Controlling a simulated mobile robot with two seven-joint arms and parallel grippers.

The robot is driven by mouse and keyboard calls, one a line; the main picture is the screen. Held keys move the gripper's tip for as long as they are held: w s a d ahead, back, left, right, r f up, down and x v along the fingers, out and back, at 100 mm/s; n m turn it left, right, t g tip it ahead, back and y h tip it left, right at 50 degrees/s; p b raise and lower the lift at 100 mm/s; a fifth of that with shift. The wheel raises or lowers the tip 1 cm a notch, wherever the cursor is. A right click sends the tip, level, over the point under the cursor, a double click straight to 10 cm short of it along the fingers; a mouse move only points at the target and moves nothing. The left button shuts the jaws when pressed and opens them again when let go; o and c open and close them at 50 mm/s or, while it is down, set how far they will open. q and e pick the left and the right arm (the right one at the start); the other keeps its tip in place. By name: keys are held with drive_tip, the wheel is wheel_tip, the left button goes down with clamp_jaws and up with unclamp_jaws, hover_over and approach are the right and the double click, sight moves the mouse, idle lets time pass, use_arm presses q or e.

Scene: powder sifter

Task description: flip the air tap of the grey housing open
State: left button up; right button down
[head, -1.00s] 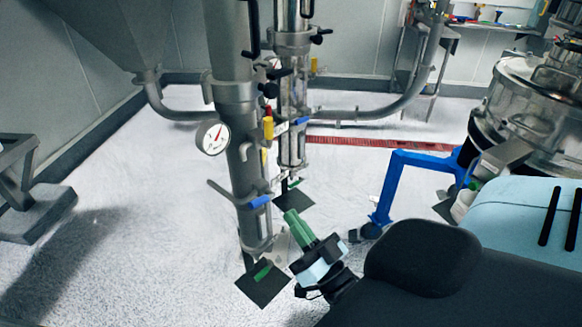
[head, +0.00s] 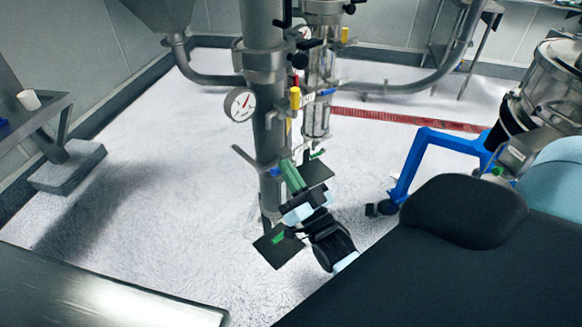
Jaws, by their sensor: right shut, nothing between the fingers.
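The grey housing is the upright grey column (head: 253,35) with a round white gauge (head: 240,104) on its left side. Small taps sit on it: a yellow handle (head: 295,97) beside the gauge, and lower down a blue-ended lever (head: 275,172). I cannot tell for certain which is the air tap. My right gripper (head: 289,167), with green fingers, is shut and empty. Its fingertips are in front of the column's lower part, just right of the blue lever end, which they partly hide; contact cannot be made out. My left gripper is not in view.
A second, clear-sided column (head: 317,120) stands right behind the grey one. A blue frame (head: 412,165) on casters is to the right. A metal tabletop (head: 90,295) fills the lower left corner. The pale floor on the left is mostly clear.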

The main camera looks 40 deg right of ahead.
drive_tip(key=n+y, duration=0.2)
drive_tip(key=n, duration=0.1)
drive_tip(key=f+n+y+b, duration=0.1)
drive_tip(key=n+y, duration=0.1)
drive_tip(key=shift+a+f+n, duration=0.15)
drive_tip(key=shift+a+n, duration=0.05)
drive_tip(key=shift+n, duration=0.2)
